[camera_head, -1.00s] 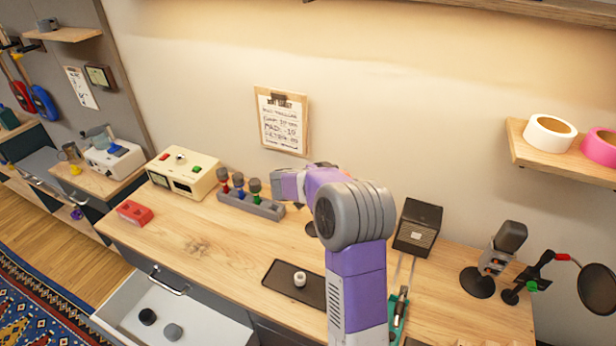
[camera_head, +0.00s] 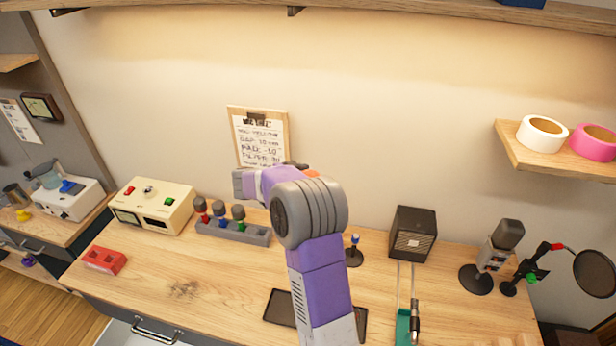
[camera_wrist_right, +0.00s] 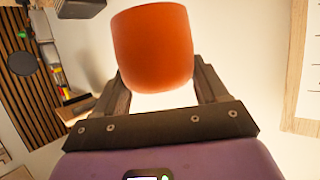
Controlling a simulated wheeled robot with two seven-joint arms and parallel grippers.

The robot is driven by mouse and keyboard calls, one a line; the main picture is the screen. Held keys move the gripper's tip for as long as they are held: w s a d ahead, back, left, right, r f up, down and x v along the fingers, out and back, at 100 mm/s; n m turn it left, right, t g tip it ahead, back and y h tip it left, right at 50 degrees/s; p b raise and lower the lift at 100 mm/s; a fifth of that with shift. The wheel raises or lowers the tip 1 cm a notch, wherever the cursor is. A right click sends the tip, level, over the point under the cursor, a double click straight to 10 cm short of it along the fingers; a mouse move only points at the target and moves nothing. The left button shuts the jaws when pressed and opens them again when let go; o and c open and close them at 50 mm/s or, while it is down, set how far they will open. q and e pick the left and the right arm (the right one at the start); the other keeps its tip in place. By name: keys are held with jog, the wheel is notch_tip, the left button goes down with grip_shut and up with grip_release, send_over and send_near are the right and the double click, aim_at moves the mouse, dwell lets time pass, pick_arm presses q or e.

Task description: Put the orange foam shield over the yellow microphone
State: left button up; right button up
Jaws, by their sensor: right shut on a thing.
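The orange foam shield (camera_wrist_right: 153,48), a rounded cup shape, is held between the two fingers of my right gripper (camera_wrist_right: 158,82) in the right wrist view. The gripper is shut on it, against a pale wall. I cannot make out a yellow microphone. Small microphones with red, blue and green collars stand in a grey rack (camera_head: 233,233) left of my arm. A small stand with a blue-marked top (camera_head: 354,250) is right of it. My left gripper is not in view.
A cream box (camera_head: 155,205) and a red block (camera_head: 104,260) are on the left. A dark tray (camera_head: 281,308) lies partly behind my arm. A black speaker (camera_head: 413,234), grey microphone (camera_head: 493,258) and pop filter (camera_head: 594,274) stand on the right. The front left desk area is clear.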

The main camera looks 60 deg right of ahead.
jog(key=shift+w+f+b, duration=0.1)
jog(key=shift+f+b, duration=0.5)
jog(key=shift+f, duration=1.15)
jog(key=shift+f+b, duration=0.45)
jog(key=shift+f, duration=1.45)
jog(key=o, duration=1.1)
jog(key=shift+v, duration=3.8)
